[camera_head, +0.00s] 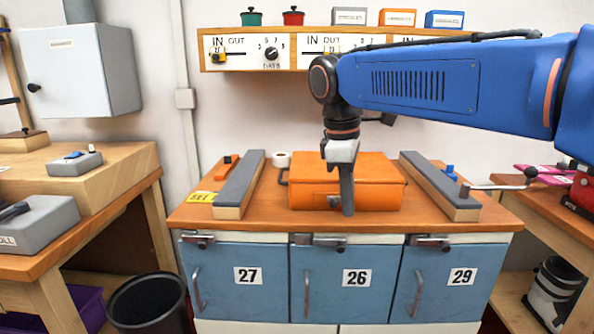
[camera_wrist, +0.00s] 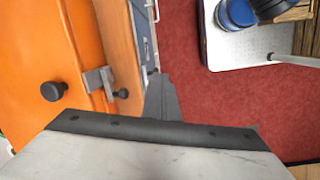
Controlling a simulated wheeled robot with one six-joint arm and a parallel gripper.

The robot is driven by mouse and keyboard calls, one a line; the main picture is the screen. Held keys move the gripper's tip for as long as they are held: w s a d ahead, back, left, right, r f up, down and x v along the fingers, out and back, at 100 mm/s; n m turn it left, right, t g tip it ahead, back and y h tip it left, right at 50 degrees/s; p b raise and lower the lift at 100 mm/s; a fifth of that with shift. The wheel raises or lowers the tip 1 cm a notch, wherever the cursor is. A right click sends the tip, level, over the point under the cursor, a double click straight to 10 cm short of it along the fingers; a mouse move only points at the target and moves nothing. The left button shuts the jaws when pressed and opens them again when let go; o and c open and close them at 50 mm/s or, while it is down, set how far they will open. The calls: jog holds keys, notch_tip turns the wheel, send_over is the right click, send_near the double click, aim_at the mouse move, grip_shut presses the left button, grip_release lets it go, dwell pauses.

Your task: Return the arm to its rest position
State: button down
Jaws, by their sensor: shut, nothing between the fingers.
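My arm reaches in from the right in the head view and bends down at the wrist. My gripper (camera_head: 348,211) points straight down in front of the orange box (camera_head: 310,190), with its fingers shut and empty. Its tips overlap the front of the box and the bench edge in the picture; I cannot tell if they touch. In the wrist view the dark fingers (camera_wrist: 161,98) are together over the red floor, and the orange box (camera_wrist: 45,60) with a black knob is at the left.
The bench top (camera_head: 270,217) carries grey-topped bars (camera_head: 240,182) (camera_head: 438,182) on both sides of the box. A crank handle (camera_head: 497,187) juts out at right. Blue doors (camera_head: 245,300) are below. A control panel (camera_head: 290,50) is behind the arm. A black bin (camera_head: 147,303) stands at left.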

jog(key=s+d+f+m+t+y, duration=0.2)
jog(key=s+d+f+m+t, duration=0.2)
jog(key=s+d+f+m, duration=1.25)
jog(key=w+a+r+n+g+h, duration=0.1)
jog(key=w+a+r+n+g, duration=0.2)
jog(key=w+a+r+n, duration=0.8)
jog(key=w+a+r+n+g+h, duration=0.1)
jog(key=w+a+r+n, duration=0.25)
jog(key=a, duration=0.45)
jog(key=w+a+r+n+g+h, duration=0.1)
jog(key=w+a+r+n+h, duration=0.1)
jog(key=w+a+n, duration=0.45)
jog(key=shift+m, duration=0.65)
jog(key=x, duration=0.3)
jog(key=s+a+x, duration=0.1)
jog(key=x, duration=0.5)
jog(key=shift+s+a+f, duration=0.15)
jog(key=shift+s+f, duration=0.25)
jog(key=shift+f, duration=0.05)
jog(key=shift+d+f, duration=0.2)
jog(key=shift+d, duration=0.95)
jog(key=shift+d+f+y, duration=0.25)
jog(key=shift+d+y, duration=0.05)
jog(key=shift+d, duration=0.45)
